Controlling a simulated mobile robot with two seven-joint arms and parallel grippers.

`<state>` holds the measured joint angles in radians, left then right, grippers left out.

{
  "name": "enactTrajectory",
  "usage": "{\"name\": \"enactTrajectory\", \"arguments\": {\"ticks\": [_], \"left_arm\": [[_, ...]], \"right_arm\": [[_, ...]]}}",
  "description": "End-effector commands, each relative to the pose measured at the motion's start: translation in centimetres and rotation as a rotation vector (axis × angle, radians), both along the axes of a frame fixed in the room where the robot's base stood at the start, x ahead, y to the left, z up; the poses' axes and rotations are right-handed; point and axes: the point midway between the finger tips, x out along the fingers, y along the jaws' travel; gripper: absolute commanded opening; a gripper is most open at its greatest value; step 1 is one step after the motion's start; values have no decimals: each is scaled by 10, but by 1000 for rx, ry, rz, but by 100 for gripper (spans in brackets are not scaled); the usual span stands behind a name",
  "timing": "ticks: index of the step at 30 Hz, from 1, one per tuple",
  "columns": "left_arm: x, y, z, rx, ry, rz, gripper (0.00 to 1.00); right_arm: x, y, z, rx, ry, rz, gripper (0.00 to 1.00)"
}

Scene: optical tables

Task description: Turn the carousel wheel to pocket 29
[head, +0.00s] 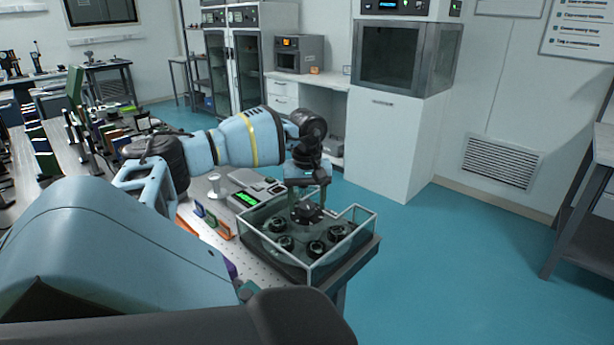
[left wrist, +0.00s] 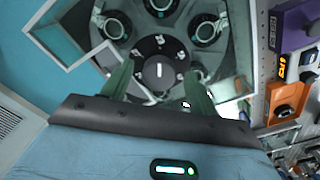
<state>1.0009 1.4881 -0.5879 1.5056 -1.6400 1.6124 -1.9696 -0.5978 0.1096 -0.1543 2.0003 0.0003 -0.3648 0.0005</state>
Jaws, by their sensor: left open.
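The carousel wheel (head: 298,237) lies inside a low clear-walled enclosure (head: 340,259) at the near right end of the optical table. Several round dark pockets sit around it. In the left wrist view its dark central hub (left wrist: 159,49) carries pale markings and a white bar, too small to read. My left gripper (head: 307,205) points down over the hub. In the left wrist view the open gripper (left wrist: 160,84) has one green finger on each side of the hub's lower part; I cannot tell whether they touch it. Pocket 29 cannot be identified. My right gripper is not in view.
A grey instrument with a green display (head: 247,199) stands on the table behind the enclosure. Small coloured parts, including an orange one (left wrist: 287,94), lie beside the wheel.

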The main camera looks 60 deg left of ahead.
Motion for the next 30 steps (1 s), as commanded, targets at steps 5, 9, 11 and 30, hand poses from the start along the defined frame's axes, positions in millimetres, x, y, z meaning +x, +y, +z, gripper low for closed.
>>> {"name": "enactTrajectory", "arguments": {"ticks": [5, 9, 11, 30], "left_arm": [[1, 0, 25, -1, -4, 0, 59], [1, 0, 48, 0, -5, -1, 59], [1, -1, 56, -1, -5, -2, 59], [0, 0, 73, 0, 0, -1, 59]], "right_arm": [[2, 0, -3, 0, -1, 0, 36], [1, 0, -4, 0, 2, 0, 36], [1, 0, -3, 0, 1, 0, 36], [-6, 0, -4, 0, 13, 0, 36]]}}
